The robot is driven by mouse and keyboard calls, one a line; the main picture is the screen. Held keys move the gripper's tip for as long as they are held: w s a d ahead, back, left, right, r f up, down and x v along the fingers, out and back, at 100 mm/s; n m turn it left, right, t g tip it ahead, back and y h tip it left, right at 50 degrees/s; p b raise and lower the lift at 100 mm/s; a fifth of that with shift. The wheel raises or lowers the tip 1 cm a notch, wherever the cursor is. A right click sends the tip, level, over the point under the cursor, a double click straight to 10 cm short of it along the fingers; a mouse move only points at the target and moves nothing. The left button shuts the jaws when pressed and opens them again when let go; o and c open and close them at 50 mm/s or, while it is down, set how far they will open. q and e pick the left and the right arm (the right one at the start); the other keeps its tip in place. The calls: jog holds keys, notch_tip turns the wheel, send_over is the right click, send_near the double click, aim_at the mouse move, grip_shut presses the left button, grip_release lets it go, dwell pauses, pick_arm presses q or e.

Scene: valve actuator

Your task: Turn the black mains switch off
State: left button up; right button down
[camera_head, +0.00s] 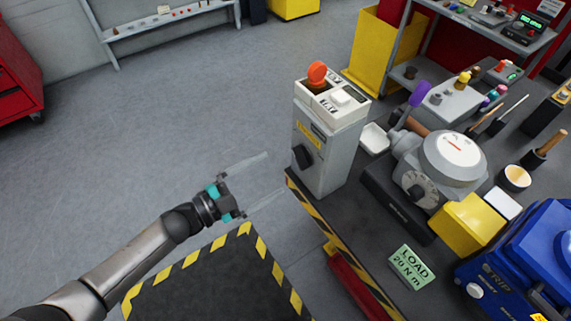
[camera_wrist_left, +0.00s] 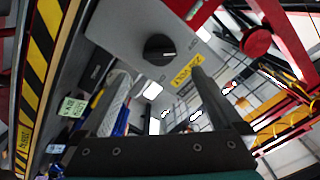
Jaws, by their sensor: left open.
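The black mains switch (camera_head: 302,156) is a round knob on the side face of a grey upright box (camera_head: 329,150). It also shows near the top middle of the left wrist view (camera_wrist_left: 158,47), with a yellow label (camera_wrist_left: 188,80) beside it. My left gripper (camera_head: 276,173) is open and empty. Its see-through fingers point towards the box, with a gap left to the knob. In the left wrist view the two fingers (camera_wrist_left: 162,88) stand apart, with the knob beyond their tips. The knob's exact setting is hard to read. My right gripper is not in view.
The box has an orange button (camera_head: 317,73) and a white rocker (camera_head: 342,97) on top. It stands at the edge of a dark bench with a striped border (camera_head: 322,224). A grey valve actuator (camera_head: 450,160) and a blue unit (camera_head: 520,265) are to the right. Floor left is clear.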

pick_arm(q)
jog(key=v, duration=0.7)
dwell(0.3)
jog(key=s+a+f+n+y+b, duration=0.2)
jog(key=a+f+n+y, duration=0.15)
jog(key=f, duration=0.65)
jog(key=s+a+f+n+y+b, duration=0.25)
jog(key=f+n+y, duration=0.2)
jog(key=f, duration=0.55)
jog(key=s+a+f+n+y+b, duration=0.2)
jog(key=a+f+n+y, duration=0.15)
jog(key=f, duration=0.65)
jog(key=s+d+f+n+g+y+b, duration=0.1)
jog(key=s+f+n+g, duration=0.1)
jog(key=s+f, duration=0.3)
jog(key=s+f+n+g+y+b, duration=0.1)
jog(key=s+f+g, duration=0.3)
jog(key=s, duration=0.8)
jog(key=s+d+f+n+g+y+b, duration=0.1)
jog(key=s+f+n+g+b, duration=0.1)
jog(key=s+f, duration=0.6)
jog(key=shift+s+d+n+g, duration=0.35)
jog(key=shift+s+n+g, duration=0.35)
jog(key=shift+g, duration=0.1)
jog(key=shift+f, duration=0.1)
